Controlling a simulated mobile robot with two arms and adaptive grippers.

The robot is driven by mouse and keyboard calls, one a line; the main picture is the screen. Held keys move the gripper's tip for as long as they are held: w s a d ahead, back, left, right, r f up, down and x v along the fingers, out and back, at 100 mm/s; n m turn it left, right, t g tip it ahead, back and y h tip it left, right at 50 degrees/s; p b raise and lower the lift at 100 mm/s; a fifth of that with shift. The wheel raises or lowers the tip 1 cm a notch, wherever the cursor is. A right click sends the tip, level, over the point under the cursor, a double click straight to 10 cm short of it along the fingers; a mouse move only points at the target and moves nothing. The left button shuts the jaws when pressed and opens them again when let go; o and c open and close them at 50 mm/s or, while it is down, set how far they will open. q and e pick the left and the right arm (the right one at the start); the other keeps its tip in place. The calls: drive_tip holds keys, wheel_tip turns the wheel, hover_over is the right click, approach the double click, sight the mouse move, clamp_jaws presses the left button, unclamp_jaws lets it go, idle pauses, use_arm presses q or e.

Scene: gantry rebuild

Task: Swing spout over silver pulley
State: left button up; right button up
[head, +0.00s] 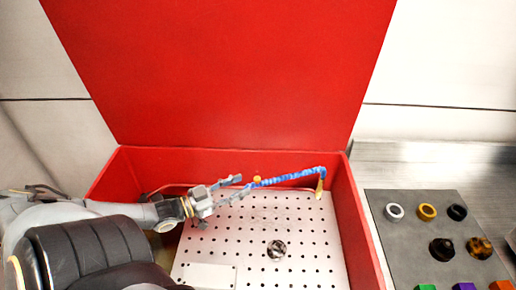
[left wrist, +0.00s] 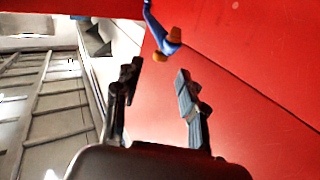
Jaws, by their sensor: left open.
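The spout is a blue segmented hose (head: 290,178) running along the back of the red box, its right end bending down to a tan nozzle (head: 320,188). The silver pulley (head: 276,249) sits on the white perforated plate (head: 310,262), in front of the hose and left of the nozzle. My left gripper (head: 242,187) is open at the hose's left part; I cannot tell whether it touches. In the left wrist view, the open fingers (left wrist: 157,84) have an empty gap, with a blue hose piece and its orange end (left wrist: 174,34) beyond the tips. My right gripper is not in view.
The red box (head: 358,225) has side walls and a tall raised red lid (head: 230,70) behind. A grey board (head: 400,250) with several rings, dark knobs and coloured blocks lies right of it. A pale flat plate (head: 208,276) lies at the box's front left.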

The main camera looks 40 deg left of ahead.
sight(258, 178)
use_arm(q)
drive_tip(key=x, duration=0.5)
drive_tip(key=shift+w, duration=0.2)
drive_tip(key=shift+w+d, duration=0.3)
drive_tip(key=shift+w, duration=0.4)
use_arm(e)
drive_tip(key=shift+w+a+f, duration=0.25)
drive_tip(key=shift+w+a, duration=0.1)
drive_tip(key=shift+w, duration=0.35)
use_arm(q)
clamp_jaws()
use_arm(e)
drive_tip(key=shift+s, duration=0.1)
